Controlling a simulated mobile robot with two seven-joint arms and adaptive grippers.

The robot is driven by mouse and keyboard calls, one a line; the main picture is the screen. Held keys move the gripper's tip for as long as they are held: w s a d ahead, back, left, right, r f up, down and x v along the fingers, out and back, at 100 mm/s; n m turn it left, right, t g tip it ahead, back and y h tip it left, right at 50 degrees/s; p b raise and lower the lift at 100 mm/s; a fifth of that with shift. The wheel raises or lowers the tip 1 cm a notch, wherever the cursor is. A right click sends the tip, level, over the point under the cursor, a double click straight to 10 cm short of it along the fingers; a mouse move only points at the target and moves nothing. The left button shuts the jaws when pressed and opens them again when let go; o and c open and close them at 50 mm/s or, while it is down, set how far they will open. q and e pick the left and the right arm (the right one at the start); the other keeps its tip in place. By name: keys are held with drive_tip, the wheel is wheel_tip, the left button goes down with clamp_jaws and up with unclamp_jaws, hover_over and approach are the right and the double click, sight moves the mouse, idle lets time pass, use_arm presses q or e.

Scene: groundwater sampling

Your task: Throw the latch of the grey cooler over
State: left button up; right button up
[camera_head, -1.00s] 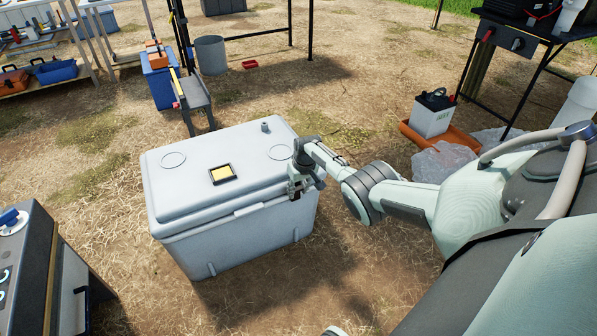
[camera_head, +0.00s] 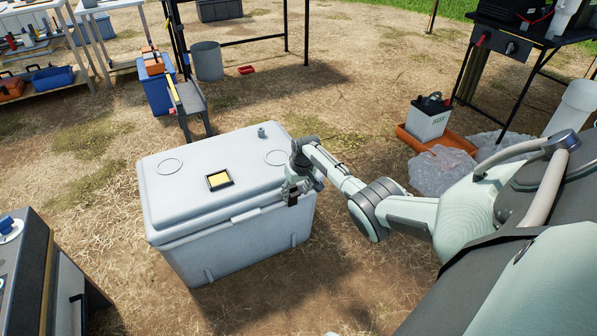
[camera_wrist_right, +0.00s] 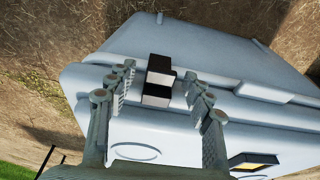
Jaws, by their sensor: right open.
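The grey cooler (camera_head: 205,225) stands on the ground with its lid down; it also shows in the right wrist view (camera_wrist_right: 190,120). Its black latch (camera_wrist_right: 158,82) is at the lid's front edge, near one end. My right gripper (camera_head: 298,196) is at the cooler's front right corner. In the right wrist view its two fingers (camera_wrist_right: 160,85) are spread, one on each side of the latch, with gaps on both sides. I cannot tell whether a finger touches the cooler. My left gripper is not in view.
A dark case (camera_head: 40,275) stands at the lower left. A narrow grey bench (camera_head: 190,100) is behind the cooler. A white-and-black battery (camera_head: 430,116) sits in an orange tray (camera_head: 450,143) beside clear plastic sheeting (camera_head: 440,172) to the right. The ground in front is open.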

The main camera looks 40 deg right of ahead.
drive_tip(key=v, duration=1)
drive_tip(key=shift+a, duration=0.15)
drive_tip(key=s+a+f+n+h+p, duration=0.1)
drive_tip(key=s+a+f+n, duration=0.1)
drive_tip(key=s+a+f, duration=0.35)
drive_tip(key=s+a+f+n+p, duration=0.1)
drive_tip(key=s+a+f, duration=0.2)
drive_tip(key=s+a, duration=0.45)
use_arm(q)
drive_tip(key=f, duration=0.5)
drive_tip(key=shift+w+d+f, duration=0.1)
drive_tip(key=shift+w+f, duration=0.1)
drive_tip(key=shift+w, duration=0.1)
use_arm(e)
drive_tip(key=s+a+r, duration=0.1)
drive_tip(key=s+a, duration=0.2)
drive_tip(key=s, duration=0.4)
drive_tip(key=s+a+r+n, duration=0.1)
drive_tip(key=s+a, duration=0.3)
drive_tip(key=s, duration=0.4)
drive_tip(key=shift+a+r, duration=0.15)
drive_tip(key=shift+a, duration=0.05)
